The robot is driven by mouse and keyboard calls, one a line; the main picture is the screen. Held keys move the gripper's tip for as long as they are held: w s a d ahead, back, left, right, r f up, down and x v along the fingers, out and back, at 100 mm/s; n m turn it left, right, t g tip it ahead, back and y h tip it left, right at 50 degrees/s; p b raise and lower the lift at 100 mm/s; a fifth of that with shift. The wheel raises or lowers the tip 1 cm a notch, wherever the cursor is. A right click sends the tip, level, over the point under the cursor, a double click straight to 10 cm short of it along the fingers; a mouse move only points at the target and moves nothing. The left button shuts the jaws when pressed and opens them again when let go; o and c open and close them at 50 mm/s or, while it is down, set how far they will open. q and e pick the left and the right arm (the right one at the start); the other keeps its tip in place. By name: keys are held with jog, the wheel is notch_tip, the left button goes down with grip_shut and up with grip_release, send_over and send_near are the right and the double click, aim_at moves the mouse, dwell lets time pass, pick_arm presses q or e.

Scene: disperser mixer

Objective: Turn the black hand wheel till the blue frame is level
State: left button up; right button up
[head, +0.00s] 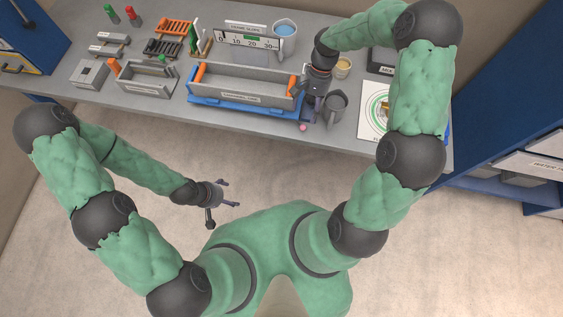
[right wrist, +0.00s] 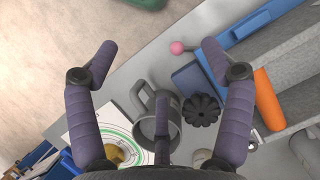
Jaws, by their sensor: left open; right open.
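The blue frame (head: 232,107) holds a long grey trough with orange ends on the bench; I cannot tell whether it is level. The black hand wheel (right wrist: 200,110), a lobed knob, shows in the right wrist view beside the frame's blue end block (right wrist: 192,82). In the head view my right gripper and arm hide the wheel. My right gripper (head: 311,103) is open above the frame's right end; in its wrist view the open fingers (right wrist: 160,50) spread over the wheel area, apart from the wheel. My left gripper (head: 226,196) is open and empty, in front of the bench.
A grey mug (head: 335,106) stands just right of my right gripper. A pink ball (head: 303,127) is near the bench's front edge. A slope scale (head: 247,44) stands behind the frame. A round green dial sheet (head: 374,108) lies at right. Fixtures fill the bench's left.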

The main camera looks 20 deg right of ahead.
pick_arm(q)
jog(key=shift+s+a+f, duration=0.1)
jog(key=shift+s+a, duration=0.1)
jog(key=shift+s, duration=0.15)
pick_arm(e)
jog(key=s+a+f+n+t, duration=0.1)
jog(key=s+a+f, duration=0.5)
jog(key=f, duration=0.2)
jog(key=s+a+f+n+t+y, duration=0.1)
jog(key=s+a+f+n, duration=0.1)
jog(key=s+a+f, duration=0.5)
jog(key=shift+f, duration=1.1)
pick_arm(q)
jog(key=shift+f, duration=0.1)
pick_arm(e)
jog(key=shift+a+f, duration=0.1)
jog(key=shift+a, duration=0.05)
pick_arm(q)
notch_tip(320, 180, down, 12)
jog(key=b, duration=1.2)
jog(key=shift+f+b, duration=0.2)
jog(key=shift+b, duration=0.15)
pick_arm(e)
jog(key=s+a+f+n+t, duration=0.1)
jog(key=s+a+f+n, duration=0.1)
jog(key=f, duration=1)
jog(key=shift+s+a, duration=0.25)
jog(key=shift+a, duration=0.35)
jog(key=shift+r, duration=0.1)
